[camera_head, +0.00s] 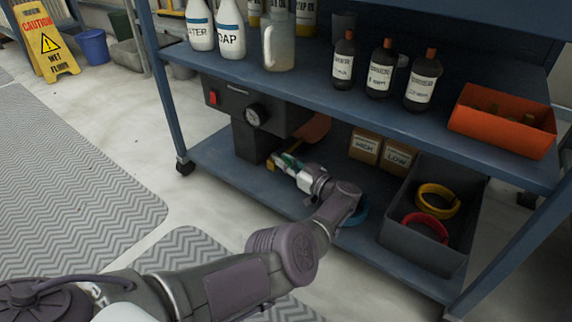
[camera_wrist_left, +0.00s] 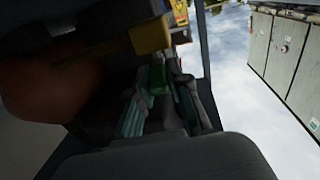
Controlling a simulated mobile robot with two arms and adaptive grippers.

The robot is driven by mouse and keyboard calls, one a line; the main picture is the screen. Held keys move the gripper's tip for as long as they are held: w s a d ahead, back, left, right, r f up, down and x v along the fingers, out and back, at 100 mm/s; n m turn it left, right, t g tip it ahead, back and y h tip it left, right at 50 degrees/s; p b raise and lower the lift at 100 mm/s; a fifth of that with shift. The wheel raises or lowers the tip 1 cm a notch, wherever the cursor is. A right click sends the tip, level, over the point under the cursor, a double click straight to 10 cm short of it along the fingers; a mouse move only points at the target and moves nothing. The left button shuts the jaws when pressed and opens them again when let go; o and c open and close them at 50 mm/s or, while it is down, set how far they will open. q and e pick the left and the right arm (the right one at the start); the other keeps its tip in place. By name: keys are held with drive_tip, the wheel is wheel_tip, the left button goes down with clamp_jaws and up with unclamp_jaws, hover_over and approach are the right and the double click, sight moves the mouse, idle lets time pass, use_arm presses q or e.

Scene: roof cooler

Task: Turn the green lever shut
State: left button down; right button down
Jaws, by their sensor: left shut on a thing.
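The green lever (camera_head: 289,160) is at the front of the dark machine (camera_head: 262,115) on the blue cart's lower shelf; only a little of it shows past my gripper. My left gripper (camera_head: 283,163) reaches in at it from the right. In the left wrist view the green lever (camera_wrist_left: 158,80) lies between the fingertips of my left gripper (camera_wrist_left: 158,95), which is shut on it. A yellow part (camera_head: 271,164) sits just left of the fingertips and shows in the left wrist view (camera_wrist_left: 150,35). My right gripper is not in view.
An orange-red part (camera_head: 312,128) juts from the machine above my gripper. Two brown boxes (camera_head: 382,150) and a grey bin (camera_head: 425,255) with coloured rings stand to the right. The upper shelf (camera_head: 300,88) with bottles hangs over my arm.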

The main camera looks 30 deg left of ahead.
use_arm(q)
drive_tip(key=shift+w, duration=0.1)
drive_tip(key=c, duration=1.1)
unclamp_jaws()
